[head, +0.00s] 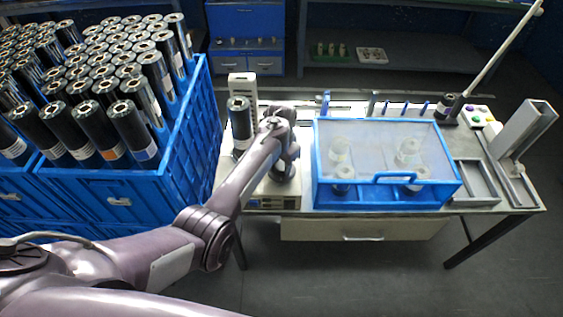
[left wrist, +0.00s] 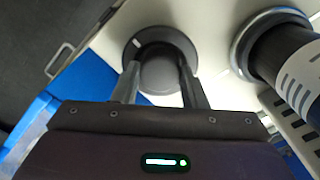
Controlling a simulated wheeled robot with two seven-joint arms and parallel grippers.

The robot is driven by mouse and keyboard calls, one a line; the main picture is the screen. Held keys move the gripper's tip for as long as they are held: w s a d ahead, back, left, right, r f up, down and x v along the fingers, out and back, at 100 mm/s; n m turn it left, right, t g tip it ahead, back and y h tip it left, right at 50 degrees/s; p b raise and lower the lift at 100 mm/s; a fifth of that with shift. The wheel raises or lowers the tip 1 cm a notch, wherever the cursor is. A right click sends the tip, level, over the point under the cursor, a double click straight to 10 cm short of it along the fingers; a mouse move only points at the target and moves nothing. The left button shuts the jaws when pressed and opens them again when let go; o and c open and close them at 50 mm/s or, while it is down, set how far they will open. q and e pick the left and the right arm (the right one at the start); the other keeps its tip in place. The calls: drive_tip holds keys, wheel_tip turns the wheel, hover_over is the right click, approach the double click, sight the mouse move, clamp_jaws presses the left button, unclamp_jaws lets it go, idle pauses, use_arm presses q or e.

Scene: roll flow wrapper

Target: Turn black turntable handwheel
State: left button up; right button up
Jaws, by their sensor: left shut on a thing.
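The black turntable handwheel (left wrist: 160,50) is a round dark disc with a raised grey hub and a white mark on its rim in the left wrist view. My left gripper (left wrist: 160,68) has its two fingers closed on either side of the hub. In the head view my left gripper (head: 284,170) points down at the pale machine base, and the handwheel is hidden behind my wrist. A dark roll (head: 240,125) stands upright just left of my wrist; it also shows at the right of the left wrist view (left wrist: 292,62). My right gripper is out of view.
Blue crates (head: 110,185) packed with dark rolls stand at the left, close beside my arm. A blue-framed clear cover (head: 390,203) over several parts stands on the table right of my wrist.

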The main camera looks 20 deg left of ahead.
use_arm(q)
drive_tip(key=shift+r+n+p, duration=0.1)
drive_tip(key=shift+n+p, duration=0.55)
drive_tip(key=shift+n, duration=0.45)
drive_tip(key=n+p, duration=0.1)
drive_tip(key=n, duration=0.1)
drive_tip(key=shift+n, duration=0.3)
drive_tip(key=n+p, duration=0.1)
drive_tip(key=n, duration=0.1)
drive_tip(key=shift+n, duration=1.8)
drive_tip(key=o, duration=1)
